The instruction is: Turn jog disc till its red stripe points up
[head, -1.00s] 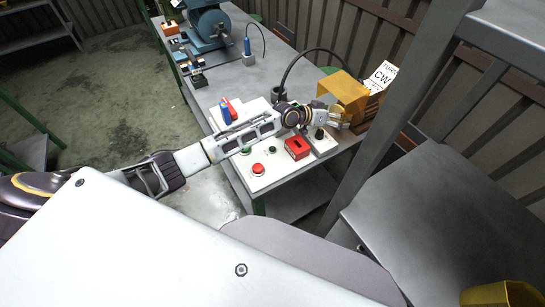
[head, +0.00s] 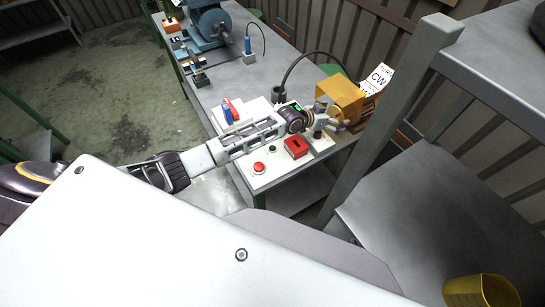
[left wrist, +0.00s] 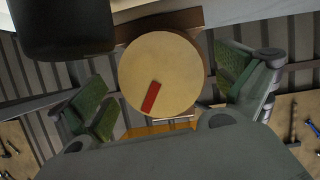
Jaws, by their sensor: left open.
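The jog disc (left wrist: 160,75) is a round tan disc facing the camera in the left wrist view. Its red stripe (left wrist: 151,97) lies below the disc's centre in that picture, tilted with its top leaning right. My left gripper (left wrist: 168,95) is open, with one green-padded finger on each side of the disc and gaps showing between pads and rim. In the head view the left gripper (head: 338,121) is at the near side of the yellow housing (head: 342,92), and the disc's face cannot be made out there. My right gripper is not in view.
A sign reading CW (head: 378,78) stands behind the housing. A white panel with a red button (head: 258,168) and a red box (head: 296,147) lies below my left arm. A black cable (head: 310,55) arches behind the wrist. A grey post (head: 385,120) rises at right.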

